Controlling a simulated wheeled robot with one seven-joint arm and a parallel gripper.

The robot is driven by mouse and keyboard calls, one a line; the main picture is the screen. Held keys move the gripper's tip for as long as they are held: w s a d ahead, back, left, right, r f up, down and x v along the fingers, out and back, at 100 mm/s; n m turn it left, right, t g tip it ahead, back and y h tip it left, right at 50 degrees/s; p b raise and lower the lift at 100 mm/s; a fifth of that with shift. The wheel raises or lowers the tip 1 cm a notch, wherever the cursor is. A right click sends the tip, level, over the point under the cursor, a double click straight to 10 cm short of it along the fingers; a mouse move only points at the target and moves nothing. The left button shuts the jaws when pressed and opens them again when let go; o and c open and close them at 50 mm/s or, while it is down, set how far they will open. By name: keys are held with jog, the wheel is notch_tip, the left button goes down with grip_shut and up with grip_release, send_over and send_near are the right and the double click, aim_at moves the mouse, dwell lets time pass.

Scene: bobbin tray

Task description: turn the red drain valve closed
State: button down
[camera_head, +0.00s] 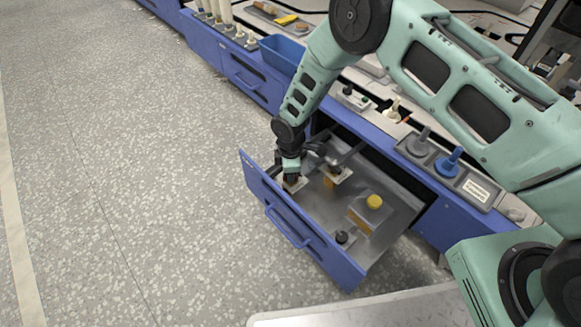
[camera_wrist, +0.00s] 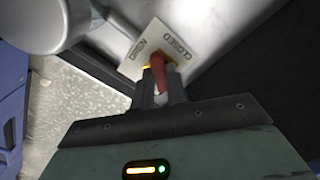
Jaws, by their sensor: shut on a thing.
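The red drain valve (camera_wrist: 157,68) shows in the wrist view as a small red handle in front of a pale plate (camera_wrist: 183,45) lettered CLOSED and OPEN. My gripper (camera_wrist: 160,82) is shut on the red handle, with a dark finger on each side of it. In the head view my gripper (camera_head: 290,178) reaches down into the open blue drawer (camera_head: 318,248), near its left front corner. The valve is hidden behind my gripper there. I cannot tell exactly which word the handle points at.
The floor (camera_head: 130,180) left of the drawer is clear.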

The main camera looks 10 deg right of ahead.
jog(key=m+p, duration=0.2)
jog(key=m, duration=0.3)
jog(key=shift+r+m+p, duration=0.1)
jog(key=shift+m+p, duration=0.2)
jog(key=shift+p, duration=0.1)
jog(key=m+p, duration=0.1)
jog(key=m, duration=0.4)
jog(key=shift+p, duration=0.3)
jog(key=c, duration=1.4)
grip_release()
notch_tip(320, 180, up, 17)
jog(key=p, duration=0.6)
